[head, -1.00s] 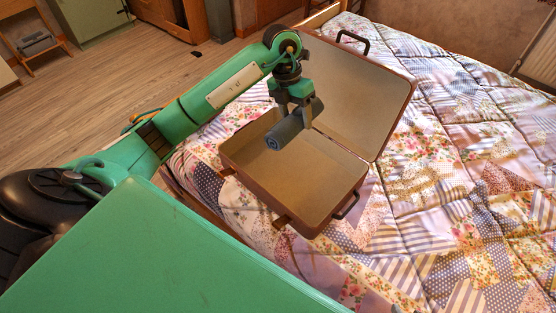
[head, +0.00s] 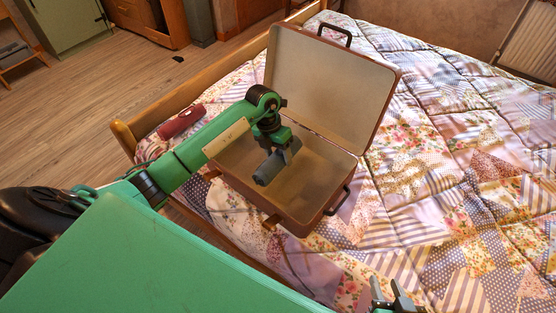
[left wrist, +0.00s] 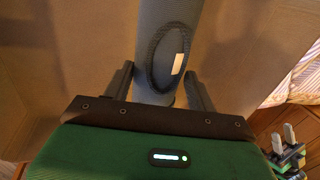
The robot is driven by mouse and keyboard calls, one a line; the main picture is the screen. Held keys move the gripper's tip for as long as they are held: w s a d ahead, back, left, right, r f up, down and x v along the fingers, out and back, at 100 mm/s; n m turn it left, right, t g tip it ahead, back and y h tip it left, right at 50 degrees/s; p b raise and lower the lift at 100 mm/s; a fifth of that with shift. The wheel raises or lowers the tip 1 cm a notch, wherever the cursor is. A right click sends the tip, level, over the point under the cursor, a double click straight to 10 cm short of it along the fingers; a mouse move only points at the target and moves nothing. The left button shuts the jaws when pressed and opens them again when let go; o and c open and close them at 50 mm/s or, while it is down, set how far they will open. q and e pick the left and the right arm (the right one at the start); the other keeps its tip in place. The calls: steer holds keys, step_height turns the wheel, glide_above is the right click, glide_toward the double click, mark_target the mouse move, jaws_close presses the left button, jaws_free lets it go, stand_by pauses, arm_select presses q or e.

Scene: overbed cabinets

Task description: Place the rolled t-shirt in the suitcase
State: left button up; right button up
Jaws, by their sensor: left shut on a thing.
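The rolled t-shirt (head: 268,169) is a grey-blue roll. My left gripper (head: 281,157) is shut on it over the lower shell of the open brown suitcase (head: 322,205). I cannot tell whether the roll touches the suitcase floor. In the left wrist view the roll (left wrist: 168,40), with an oval neckline and pale label, lies between my left gripper's fingers (left wrist: 160,92). The suitcase lid stands up behind. My right gripper (head: 387,288) is open and empty above the bed at the bottom; it also shows in the left wrist view (left wrist: 283,138).
A dark red roll (head: 181,121) lies on the bed left of the suitcase, behind my left arm. The patchwork quilt (head: 450,170) to the right is clear. A wooden bed rail (head: 185,108) runs along the far left side.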

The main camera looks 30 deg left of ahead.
arm_select(q)
steer(key=shift+f, duration=1.2)
arm_select(e)
steer(key=shift+w+a+t, duration=0.1)
steer(key=shift+a+t, duration=0.2)
steer(key=shift+a, duration=0.1)
arm_select(q)
steer(key=o, duration=1.1)
steer(key=shift+f, duration=0.1)
steer(key=shift+c, duration=0.2)
arm_select(e)
steer(key=shift+a, duration=0.1)
arm_select(q)
steer(key=p+v, duration=0.1)
steer(key=v, duration=1.1)
steer(key=shift+p, duration=0.35)
arm_select(e)
steer(key=d+g, duration=0.1)
steer(key=d, duration=0.1)
steer(key=s+d+g+h, duration=0.1)
steer(key=shift+d+f, duration=0.1)
steer(key=shift+d, duration=0.3)
steer(key=shift+s, duration=0.1)
